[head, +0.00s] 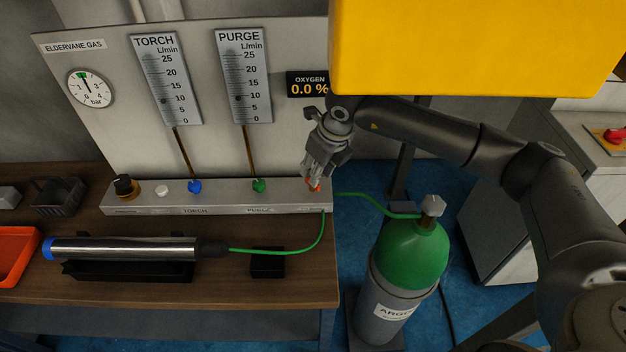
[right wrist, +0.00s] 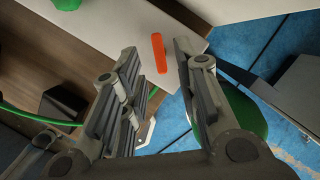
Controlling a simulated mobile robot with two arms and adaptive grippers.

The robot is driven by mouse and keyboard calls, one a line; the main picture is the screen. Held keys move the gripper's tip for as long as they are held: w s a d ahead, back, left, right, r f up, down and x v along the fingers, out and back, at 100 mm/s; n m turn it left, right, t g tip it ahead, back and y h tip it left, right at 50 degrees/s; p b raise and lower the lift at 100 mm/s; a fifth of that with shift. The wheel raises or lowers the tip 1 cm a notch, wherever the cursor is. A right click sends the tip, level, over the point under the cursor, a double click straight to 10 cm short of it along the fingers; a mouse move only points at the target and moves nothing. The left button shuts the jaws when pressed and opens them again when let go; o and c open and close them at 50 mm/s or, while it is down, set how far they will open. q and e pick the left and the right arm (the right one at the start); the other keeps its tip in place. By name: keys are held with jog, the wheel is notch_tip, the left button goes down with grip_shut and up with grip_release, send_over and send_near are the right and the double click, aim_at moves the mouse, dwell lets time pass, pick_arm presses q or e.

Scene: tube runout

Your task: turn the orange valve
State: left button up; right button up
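The orange valve (head: 314,186) is a small handle at the right end of the grey manifold bar (head: 220,199) on the bench. In the head view it is partly hidden by my right gripper (head: 317,172), which points down at it. In the right wrist view the orange valve (right wrist: 159,53) shows as a slim bar between the spread fingers of the right gripper (right wrist: 158,75), around their tip level. A gap shows on each side, and I see no contact. My left gripper is not in view.
A green-topped argon cylinder (head: 412,254) stands right of the bench, with a green hose (head: 365,196) towards the manifold. Blue (head: 194,187) and green (head: 259,185) knobs sit left of the valve. A metal tube (head: 125,249) lies in front. A yellow block (head: 475,45) fills the upper right.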

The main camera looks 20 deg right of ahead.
jog(key=b+x, duration=0.1)
jog(key=x, duration=0.2)
jog(key=shift+f, duration=0.3)
jog(key=shift+w+a+f, duration=0.1)
jog(key=shift+f+b, duration=0.1)
jog(key=shift+b, duration=0.35)
grip_shut()
jog(key=shift+a, duration=0.1)
